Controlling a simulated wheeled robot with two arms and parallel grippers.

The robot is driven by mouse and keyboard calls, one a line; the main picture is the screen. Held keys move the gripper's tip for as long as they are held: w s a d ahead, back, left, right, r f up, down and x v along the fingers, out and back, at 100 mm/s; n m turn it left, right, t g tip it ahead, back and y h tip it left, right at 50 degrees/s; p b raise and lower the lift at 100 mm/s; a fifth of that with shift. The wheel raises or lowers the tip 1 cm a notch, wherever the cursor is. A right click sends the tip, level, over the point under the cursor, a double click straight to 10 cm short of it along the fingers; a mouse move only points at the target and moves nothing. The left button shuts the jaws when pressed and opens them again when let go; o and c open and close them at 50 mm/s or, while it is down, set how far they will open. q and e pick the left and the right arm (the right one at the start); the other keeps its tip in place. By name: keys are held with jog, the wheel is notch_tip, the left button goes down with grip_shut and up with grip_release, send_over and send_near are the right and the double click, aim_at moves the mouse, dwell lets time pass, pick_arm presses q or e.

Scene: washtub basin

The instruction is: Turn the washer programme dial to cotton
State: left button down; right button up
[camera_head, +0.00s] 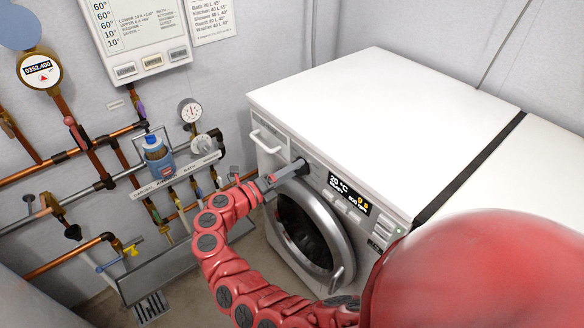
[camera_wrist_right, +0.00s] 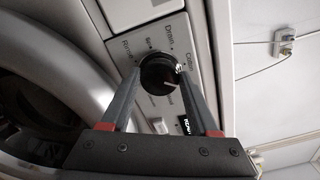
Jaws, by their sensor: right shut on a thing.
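The white washer (camera_head: 340,95) stands against the wall, its control panel along the top front edge. In the right wrist view its black round programme dial (camera_wrist_right: 158,72) sits between my right gripper's (camera_wrist_right: 159,78) two fingers, which are shut on its sides. Printed labels ring the dial; "Rinse", "Drain" and one that seems to read "Cotton" show in part. A pale mark shows on the dial face, but I cannot tell which label it points to. In the head view my right gripper (camera_head: 298,168) reaches the panel and mostly hides the dial. My left gripper is not in view.
The panel display (camera_head: 347,195) reads 20 °C in its top line. The round glass door (camera_head: 305,232) is below. Copper pipes, valves and gauges (camera_head: 190,111) crowd the wall on the left. A second white unit (camera_head: 515,190) stands at the right.

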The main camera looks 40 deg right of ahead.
jog(key=n+p, duration=0.2)
jog(key=n, duration=0.2)
jog(key=shift+f+n+p, duration=0.1)
jog(key=shift+n+p, duration=0.65)
jog(key=shift+n, duration=0.75)
jog(key=o, duration=1.4)
jog(key=shift+c, duration=0.2)
jog(key=s+a+b, duration=0.1)
jog(key=a+b, duration=0.6)
jog(key=a, duration=1)
jog(key=shift+s+a, duration=0.15)
jog(key=shift+a, duration=0.05)
